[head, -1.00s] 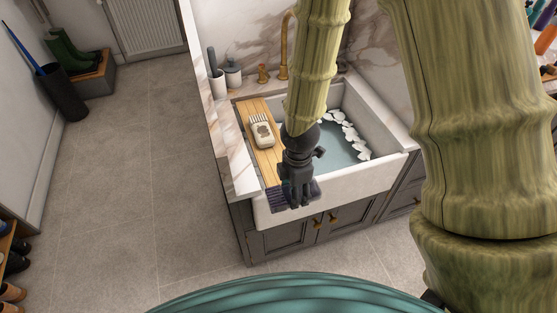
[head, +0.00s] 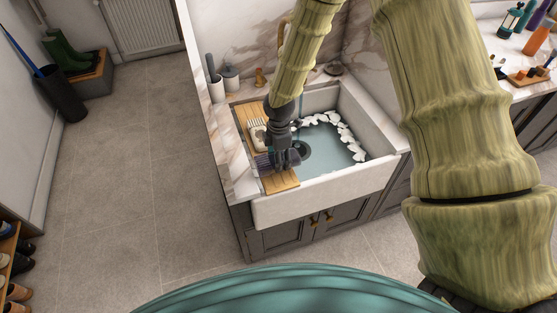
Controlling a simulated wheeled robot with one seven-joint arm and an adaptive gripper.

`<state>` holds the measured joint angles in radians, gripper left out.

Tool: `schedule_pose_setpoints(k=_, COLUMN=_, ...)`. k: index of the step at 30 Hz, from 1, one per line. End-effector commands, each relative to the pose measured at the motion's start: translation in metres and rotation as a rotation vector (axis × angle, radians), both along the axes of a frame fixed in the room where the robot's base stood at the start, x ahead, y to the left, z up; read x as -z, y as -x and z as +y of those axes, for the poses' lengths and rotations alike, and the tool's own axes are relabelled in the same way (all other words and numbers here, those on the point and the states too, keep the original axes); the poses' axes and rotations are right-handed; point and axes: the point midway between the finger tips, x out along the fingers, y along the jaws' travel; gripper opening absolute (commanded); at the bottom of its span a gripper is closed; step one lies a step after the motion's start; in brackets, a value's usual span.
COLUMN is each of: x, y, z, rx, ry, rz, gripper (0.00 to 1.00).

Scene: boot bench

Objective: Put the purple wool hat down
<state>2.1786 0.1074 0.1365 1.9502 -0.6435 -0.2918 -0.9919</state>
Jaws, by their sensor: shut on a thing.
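My gripper (head: 279,158) is shut on the purple wool hat (head: 263,162). The hat is small and dark in the head view, mostly hidden by the gripper, and shows at its left side. Both are over the front part of the wooden board (head: 283,183) that lies across the left side of the sink. I cannot tell whether the hat touches the board.
A white brush-like thing (head: 255,128) lies on the board just behind the hat. The white sink (head: 330,192) holds water with white foam along its edge. Dark and grey pots (head: 231,78) stand on the counter behind. The board's front end is clear.

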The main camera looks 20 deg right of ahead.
Motion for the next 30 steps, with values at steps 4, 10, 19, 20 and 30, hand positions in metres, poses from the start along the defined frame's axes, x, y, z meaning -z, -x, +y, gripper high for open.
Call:
schedule_pose_setpoints(k=4, x=0.006, y=-0.007, z=0.000, rx=0.000, ry=0.000, rz=0.002, gripper=0.29)
schedule_pose_setpoints(k=10, x=0.025, y=-0.007, z=0.000, rx=0.000, ry=0.000, rz=0.002, gripper=0.29)
schedule_pose_setpoints(k=19, x=0.036, y=-0.007, z=0.000, rx=0.000, ry=-0.001, rz=-0.001, gripper=0.29)
schedule_pose_setpoints(k=20, x=0.036, y=-0.007, z=0.000, rx=0.000, ry=-0.001, rz=-0.001, gripper=0.29)
schedule_pose_setpoints(k=30, x=0.038, y=-0.007, z=0.000, rx=0.000, ry=-0.001, rz=0.000, gripper=0.76)
